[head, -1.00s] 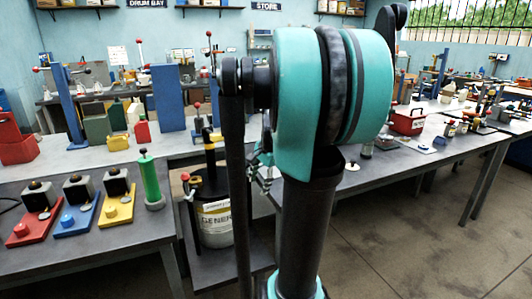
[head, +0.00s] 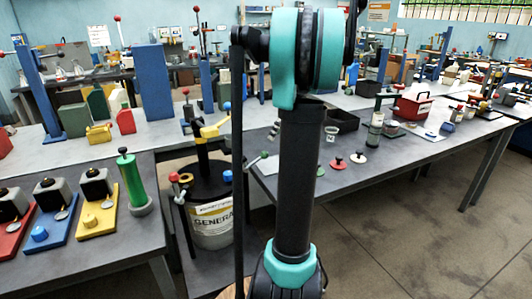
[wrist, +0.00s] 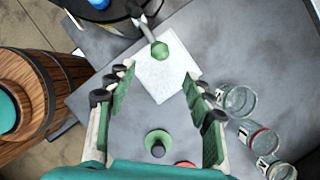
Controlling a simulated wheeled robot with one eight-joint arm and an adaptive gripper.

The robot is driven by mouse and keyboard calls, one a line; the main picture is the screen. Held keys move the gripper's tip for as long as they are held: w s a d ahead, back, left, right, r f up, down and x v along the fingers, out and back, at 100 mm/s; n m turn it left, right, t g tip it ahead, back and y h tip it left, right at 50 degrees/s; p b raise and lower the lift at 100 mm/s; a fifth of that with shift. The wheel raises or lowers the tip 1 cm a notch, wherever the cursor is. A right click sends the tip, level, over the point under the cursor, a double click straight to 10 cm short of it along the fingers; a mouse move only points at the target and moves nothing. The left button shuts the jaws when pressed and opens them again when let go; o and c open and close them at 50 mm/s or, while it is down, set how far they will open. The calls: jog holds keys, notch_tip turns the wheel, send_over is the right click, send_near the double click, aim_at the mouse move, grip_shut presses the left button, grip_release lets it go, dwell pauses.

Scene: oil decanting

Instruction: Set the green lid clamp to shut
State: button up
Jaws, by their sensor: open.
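The green lid clamp is a lever with a green ball knob (wrist: 160,50) at the rim of a black-lidded drum (wrist: 112,22). In the wrist view its lever sticks outward from the drum, and the knob is over a white sheet. In the head view the green knob (head: 264,154) shows right of the drum (head: 212,222), partly beside my arm. My gripper (wrist: 162,72) is open and empty. The knob is beyond its fingertips, roughly centred between them, with no contact seen. My arm hides my gripper's fingers in the head view, so I cannot tell their height there.
The drum also has a red knob (head: 174,177) and a blue knob (head: 227,176). A white sheet (wrist: 165,82), a green knobbed disc (wrist: 157,143) and glass jars (wrist: 238,100) are on the grey bench. A wooden barrel (wrist: 30,90) stands at the left.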

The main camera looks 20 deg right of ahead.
aim_at(266, 152)
jog(key=x, duration=1)
jog(key=shift+a+f, duration=0.1)
jog(key=shift+f, duration=0.2)
grip_shut()
